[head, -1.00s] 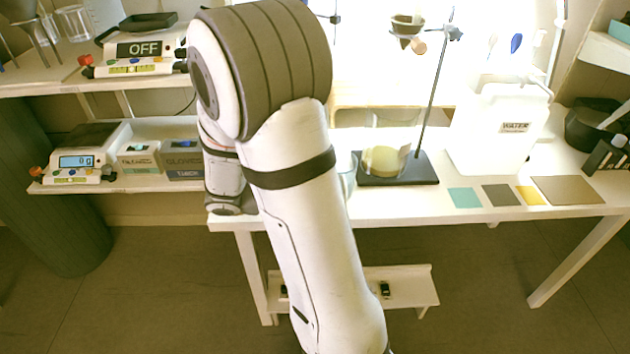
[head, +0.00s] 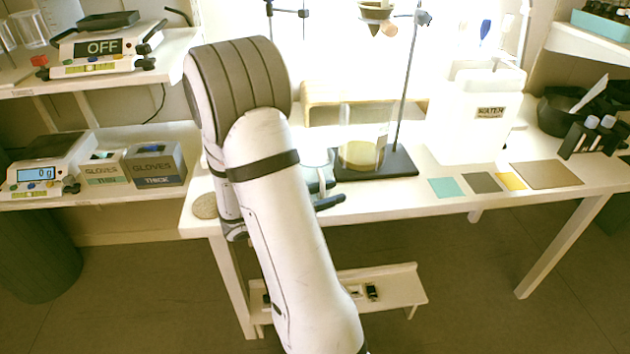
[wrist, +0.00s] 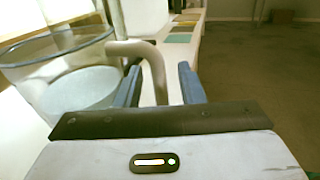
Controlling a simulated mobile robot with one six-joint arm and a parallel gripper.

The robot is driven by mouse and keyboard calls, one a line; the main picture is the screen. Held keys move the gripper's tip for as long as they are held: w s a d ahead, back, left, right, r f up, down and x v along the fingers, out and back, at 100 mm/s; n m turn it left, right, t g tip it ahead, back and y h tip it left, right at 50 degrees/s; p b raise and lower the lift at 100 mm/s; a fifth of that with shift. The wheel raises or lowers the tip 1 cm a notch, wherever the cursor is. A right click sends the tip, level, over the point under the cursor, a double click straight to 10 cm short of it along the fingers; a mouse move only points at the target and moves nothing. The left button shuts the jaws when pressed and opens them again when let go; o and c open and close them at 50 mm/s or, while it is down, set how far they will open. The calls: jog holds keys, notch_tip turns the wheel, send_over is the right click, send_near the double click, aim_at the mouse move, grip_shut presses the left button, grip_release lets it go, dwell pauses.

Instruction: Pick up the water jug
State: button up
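A clear glass jug with a curved beige handle (wrist: 152,68) stands at the left of the wrist view, with its glass body (wrist: 60,85) on the white table. In the head view the glass jug (head: 317,163) is partly hidden by my arm. My gripper (wrist: 160,85) is open, its two blue fingers on either side of the handle, with a gap visible at the right. In the head view my gripper (head: 325,192) is at the table's front edge. A white container labelled WATER (head: 465,130) stands farther right on the table.
A glass beaker (head: 362,140) stands on the dark base of a stand (head: 395,165), right of the glass jug. Coloured squares (head: 483,182) lie along the table's front edge. Glove boxes (head: 155,163) and scales (head: 45,172) fill the left shelves. Floor in front is clear.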

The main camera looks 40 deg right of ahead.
jog(key=shift+d, duration=0.25)
jog(key=shift+c, duration=0.4)
grip_shut()
